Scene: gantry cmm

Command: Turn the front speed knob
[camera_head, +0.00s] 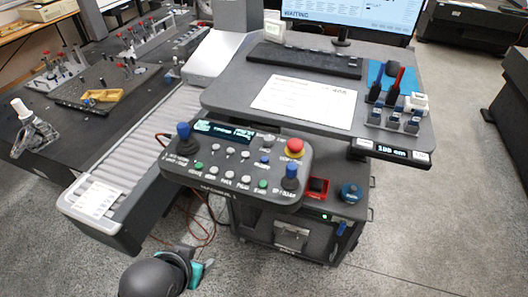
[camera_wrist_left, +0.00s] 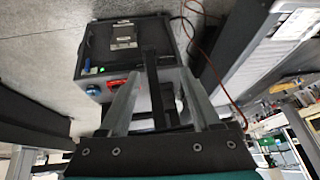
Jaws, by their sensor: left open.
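The dark control panel (camera_head: 238,166) is in the middle of the head view, with a lit display (camera_head: 224,131), white and green buttons and two blue-topped joysticks. I cannot read which knob is labelled for speed. My left gripper (camera_head: 203,268) is low in the head view, below and apart from the panel. In the left wrist view its fingers (camera_wrist_left: 162,90) stand apart with nothing held between them. My right gripper is not in view.
Below the panel stands a dark cabinet (camera_head: 290,237); it also shows in the left wrist view (camera_wrist_left: 105,45). A roller conveyor (camera_head: 150,140) runs along the left. A desk with a keyboard (camera_head: 305,60) and paper is behind. Red cables (camera_head: 208,225) hang near my left gripper.

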